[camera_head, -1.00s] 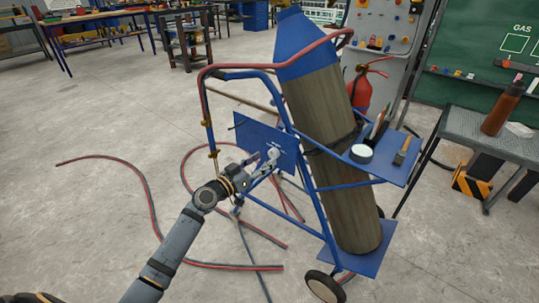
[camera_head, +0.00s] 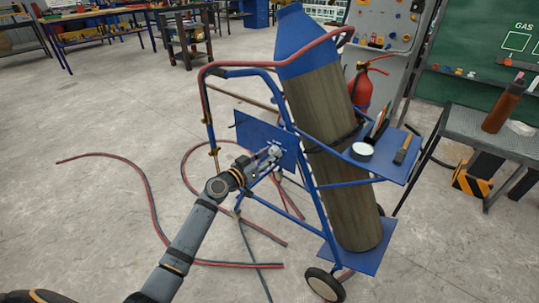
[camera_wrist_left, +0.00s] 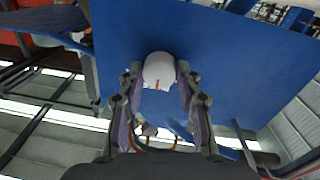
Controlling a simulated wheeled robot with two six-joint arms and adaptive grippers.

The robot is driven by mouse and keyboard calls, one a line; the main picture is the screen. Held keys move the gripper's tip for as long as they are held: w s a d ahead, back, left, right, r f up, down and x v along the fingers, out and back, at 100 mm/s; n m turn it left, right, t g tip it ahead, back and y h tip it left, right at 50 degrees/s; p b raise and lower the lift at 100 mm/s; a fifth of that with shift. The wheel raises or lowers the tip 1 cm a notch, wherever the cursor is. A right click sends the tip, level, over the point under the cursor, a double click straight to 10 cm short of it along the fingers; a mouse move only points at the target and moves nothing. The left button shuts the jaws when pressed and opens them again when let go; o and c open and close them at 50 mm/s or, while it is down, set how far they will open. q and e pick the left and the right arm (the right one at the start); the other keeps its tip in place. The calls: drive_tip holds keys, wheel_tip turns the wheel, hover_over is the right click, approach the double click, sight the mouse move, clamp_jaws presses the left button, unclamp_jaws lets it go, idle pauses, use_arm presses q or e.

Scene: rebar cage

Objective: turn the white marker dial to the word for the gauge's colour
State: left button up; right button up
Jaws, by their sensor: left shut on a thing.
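The white marker dial (camera_wrist_left: 159,69) is a round white knob with a short red mark, on a blue plate (camera_wrist_left: 228,62) in the left wrist view. In the head view the blue plate (camera_head: 254,138) is fixed to the cylinder trolley. My left gripper (camera_head: 272,153) is at the plate, shut on the dial; in the left wrist view its two fingers (camera_wrist_left: 158,88) are on either side of the knob. Words on the plate are not readable. I cannot make out a gauge. My right gripper is not in view.
A tall gas cylinder (camera_head: 328,130) with a blue top stands tilted in the blue trolley. A side shelf (camera_head: 393,168) holds tape and tools. Red and dark hoses (camera_head: 151,205) lie on the floor. The floor to the left is mostly clear.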

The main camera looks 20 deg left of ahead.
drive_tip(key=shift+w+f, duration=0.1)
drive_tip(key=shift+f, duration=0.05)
use_arm(q)
drive_tip(key=shift+f+n+b, duration=0.1)
drive_tip(key=shift+n+b, duration=0.25)
drive_tip(key=shift+n, duration=0.35)
drive_tip(key=shift+n+b, duration=0.3)
drive_tip(key=shift+n, duration=0.5)
drive_tip(key=n, duration=0.2)
drive_tip(key=shift+n, duration=0.4)
drive_tip(key=n, duration=0.2)
drive_tip(key=shift+n, duration=0.4)
drive_tip(key=n, duration=0.2)
drive_tip(key=shift+n+t, duration=0.3)
drive_tip(key=shift+n, duration=0.5)
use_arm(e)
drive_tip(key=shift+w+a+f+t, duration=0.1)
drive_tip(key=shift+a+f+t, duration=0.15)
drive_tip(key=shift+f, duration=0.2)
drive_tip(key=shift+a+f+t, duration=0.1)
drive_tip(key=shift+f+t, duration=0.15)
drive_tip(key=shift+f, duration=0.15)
use_arm(q)
drive_tip(key=shift+f, duration=0.1)
drive_tip(key=o, duration=1.1)
